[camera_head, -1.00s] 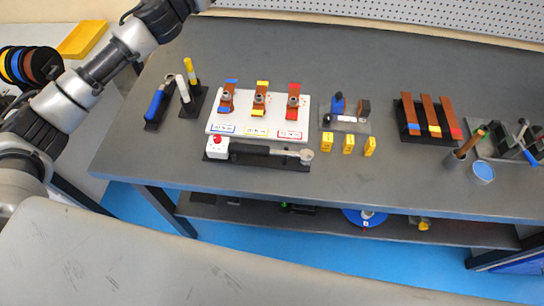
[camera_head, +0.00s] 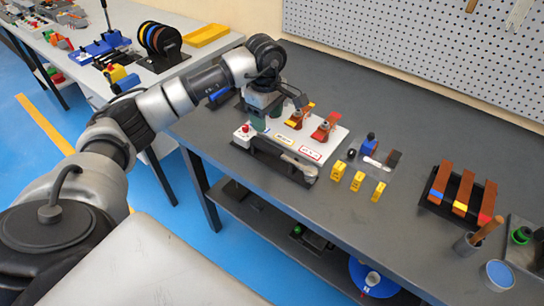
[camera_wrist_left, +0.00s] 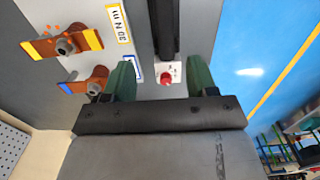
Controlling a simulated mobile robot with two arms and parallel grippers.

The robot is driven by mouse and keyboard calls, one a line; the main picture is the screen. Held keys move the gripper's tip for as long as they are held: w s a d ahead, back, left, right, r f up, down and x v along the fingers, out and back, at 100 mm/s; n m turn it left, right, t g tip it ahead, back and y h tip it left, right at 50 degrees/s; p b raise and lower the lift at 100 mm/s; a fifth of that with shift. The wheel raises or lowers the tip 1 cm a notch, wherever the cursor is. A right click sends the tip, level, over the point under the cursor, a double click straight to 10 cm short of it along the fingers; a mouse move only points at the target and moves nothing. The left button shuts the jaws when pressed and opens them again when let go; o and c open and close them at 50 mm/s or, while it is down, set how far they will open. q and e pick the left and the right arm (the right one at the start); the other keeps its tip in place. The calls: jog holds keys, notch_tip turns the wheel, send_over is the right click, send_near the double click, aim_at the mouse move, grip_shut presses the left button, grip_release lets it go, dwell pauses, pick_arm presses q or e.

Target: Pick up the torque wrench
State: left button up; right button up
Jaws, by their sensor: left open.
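The torque wrench (camera_head: 292,160) lies on its dark cradle in front of the white board, its grey head toward the right. In the left wrist view its black shaft (camera_wrist_left: 162,28) runs up from the white block with the red button (camera_wrist_left: 167,78). My right gripper is out of view.
The white board (camera_head: 337,135) carries copper pieces (camera_head: 325,127) with bolts, close behind the wrench. Yellow blocks (camera_head: 357,181) stand to the right. A rack of copper bars (camera_head: 462,195) is farther right. Bare grey table (camera_head: 400,225) lies between.

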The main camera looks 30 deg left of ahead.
aim_at(265, 144)
pick_arm(q)
jog(key=f, duration=0.5)
jog(key=shift+a+p, duration=0.35)
jog(key=shift+a, duration=0.05)
jog(key=shift+s+d+f, duration=0.1)
jog(key=shift+d+f, duration=0.1)
jog(key=shift+f, duration=0.4)
jog(key=f, duration=0.1)
jog(key=f+p, duration=0.1)
jog(key=f, duration=0.1)
jog(key=shift+s+f+p, duration=0.3)
jog(key=shift+p, duration=0.05)
jog(key=shift+f, duration=0.5)
jog(key=c, duration=0.9)
grip_shut()
jog(key=shift+w, duration=0.1)
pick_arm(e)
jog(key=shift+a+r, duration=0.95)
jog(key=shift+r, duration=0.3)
pick_arm(q)
jog(key=shift+r, duration=0.1)
